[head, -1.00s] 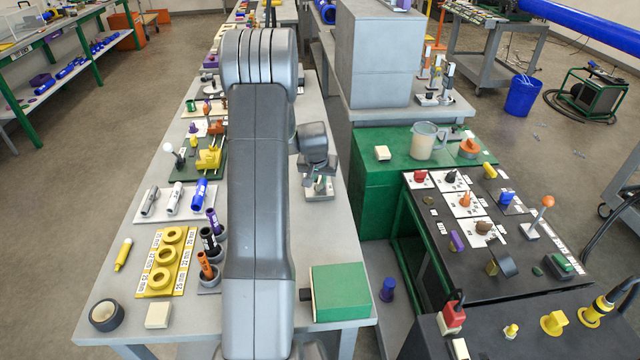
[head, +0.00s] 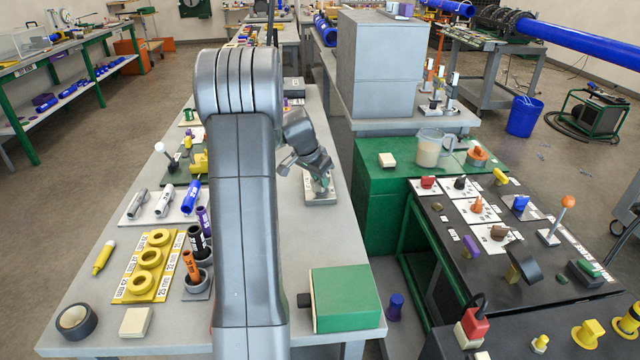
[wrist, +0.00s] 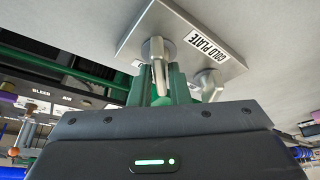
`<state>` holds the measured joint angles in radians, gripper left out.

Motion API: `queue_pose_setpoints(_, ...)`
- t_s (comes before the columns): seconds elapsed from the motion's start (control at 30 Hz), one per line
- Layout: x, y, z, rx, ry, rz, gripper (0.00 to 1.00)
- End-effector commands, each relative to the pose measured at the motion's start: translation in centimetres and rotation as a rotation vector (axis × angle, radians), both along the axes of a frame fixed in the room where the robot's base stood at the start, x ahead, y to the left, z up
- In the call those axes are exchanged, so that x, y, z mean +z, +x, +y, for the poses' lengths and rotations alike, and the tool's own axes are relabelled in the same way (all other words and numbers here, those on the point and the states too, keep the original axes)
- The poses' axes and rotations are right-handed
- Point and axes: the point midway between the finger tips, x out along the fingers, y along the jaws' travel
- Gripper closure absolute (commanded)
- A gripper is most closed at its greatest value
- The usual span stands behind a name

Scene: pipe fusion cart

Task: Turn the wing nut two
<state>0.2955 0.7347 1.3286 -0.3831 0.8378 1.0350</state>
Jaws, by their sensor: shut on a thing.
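A grey metal plate labelled COLD PLATE (wrist: 188,30) lies on the light bench; in the head view the plate (head: 322,199) is right of my arm. Two metal fittings stand on it in the wrist view: one wing nut (wrist: 158,62) is between my green fingers, the other (wrist: 207,84) stands free to the right. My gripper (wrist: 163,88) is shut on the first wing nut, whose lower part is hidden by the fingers. In the head view my gripper (head: 321,184) is tilted over the plate, too small there to show the grip.
A green box (head: 345,300) sits at the bench's near right. Yellow rings on a board (head: 148,268) and dark holders (head: 198,262) stand on the left. A tall grey cabinet (head: 375,65) rises behind right. The bench between green box and plate is clear.

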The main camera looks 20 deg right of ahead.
Motion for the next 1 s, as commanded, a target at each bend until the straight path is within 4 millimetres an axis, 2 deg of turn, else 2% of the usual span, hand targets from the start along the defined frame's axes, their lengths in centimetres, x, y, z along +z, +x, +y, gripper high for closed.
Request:
queue_pose_setpoints(0.47, 0.0, 0.0, 0.0, -0.012, 0.000, 0.000, 1.00)
queue_pose_setpoints(0.5, 0.0, 0.0, 0.0, -0.012, 0.000, 0.000, 0.76)
queue_pose_setpoints(0.57, 0.0, 0.0, 0.0, -0.012, 0.000, 0.000, 0.67)
queue_pose_setpoints(0.87, 0.2, 0.0, 0.1, -0.012, 0.000, 0.000, 0.67)
queue_pose_setpoints(1.0, 1.5, -0.2, 0.5, -0.011, -0.001, -0.003, 0.67)
